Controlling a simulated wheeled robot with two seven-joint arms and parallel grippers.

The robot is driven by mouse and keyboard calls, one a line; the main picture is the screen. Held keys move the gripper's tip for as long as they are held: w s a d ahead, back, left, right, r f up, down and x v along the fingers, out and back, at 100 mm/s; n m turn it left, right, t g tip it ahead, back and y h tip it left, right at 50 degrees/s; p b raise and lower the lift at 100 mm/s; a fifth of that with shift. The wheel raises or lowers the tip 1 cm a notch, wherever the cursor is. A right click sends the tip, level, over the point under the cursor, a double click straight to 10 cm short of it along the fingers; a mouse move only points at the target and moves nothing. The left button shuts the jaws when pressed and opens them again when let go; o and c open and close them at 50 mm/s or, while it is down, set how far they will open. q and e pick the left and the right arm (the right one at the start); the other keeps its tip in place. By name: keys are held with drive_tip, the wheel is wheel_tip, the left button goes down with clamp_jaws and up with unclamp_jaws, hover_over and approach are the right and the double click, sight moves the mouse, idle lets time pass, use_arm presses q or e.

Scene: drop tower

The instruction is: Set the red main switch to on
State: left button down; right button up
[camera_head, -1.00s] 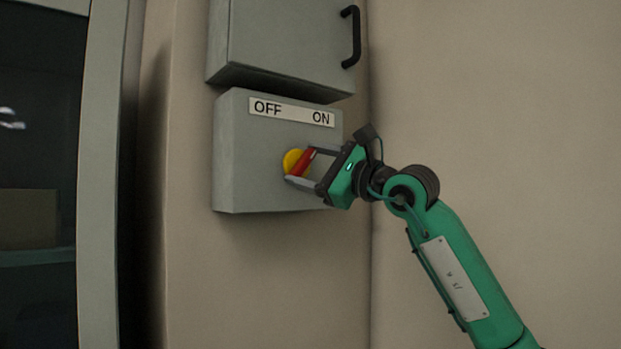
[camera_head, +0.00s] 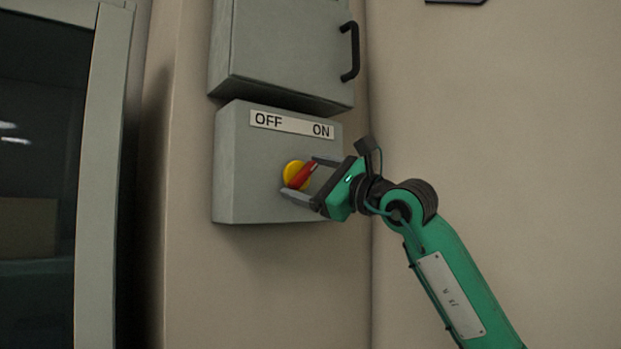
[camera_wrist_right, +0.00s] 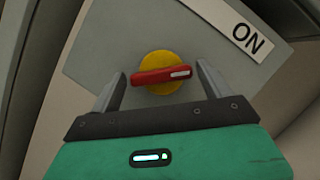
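The red main switch (camera_head: 301,176) is a red handle on a round yellow base, on the front of a grey box (camera_head: 245,190). A label strip (camera_head: 291,125) above it reads OFF at left and ON at right. The handle slants, its upper end to the right, towards the ON side. In the right wrist view the red handle (camera_wrist_right: 160,76) has a white mark on its right end. My right gripper (camera_head: 304,178) is open around the handle. The right wrist view shows a small gap between each finger and the handle's ends. My left gripper is out of view.
A grey cabinet (camera_head: 285,50) with a black handle (camera_head: 350,52) hangs just above the switch box. A dark glass-fronted unit (camera_head: 40,160) stands at the left. The beige wall (camera_head: 500,130) at right is bare near my arm.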

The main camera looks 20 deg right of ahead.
drive_tip(key=shift+o, duration=0.2)
drive_tip(key=shift+s+d, duration=0.15)
drive_tip(key=shift+s, duration=0.05)
use_arm(q)
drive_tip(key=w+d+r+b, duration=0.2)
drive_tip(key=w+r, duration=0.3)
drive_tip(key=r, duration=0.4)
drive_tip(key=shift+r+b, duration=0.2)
drive_tip(key=shift+b, duration=0.55)
use_arm(e)
drive_tip(key=v, duration=1.3)
drive_tip(key=shift+s+d+f, duration=0.1)
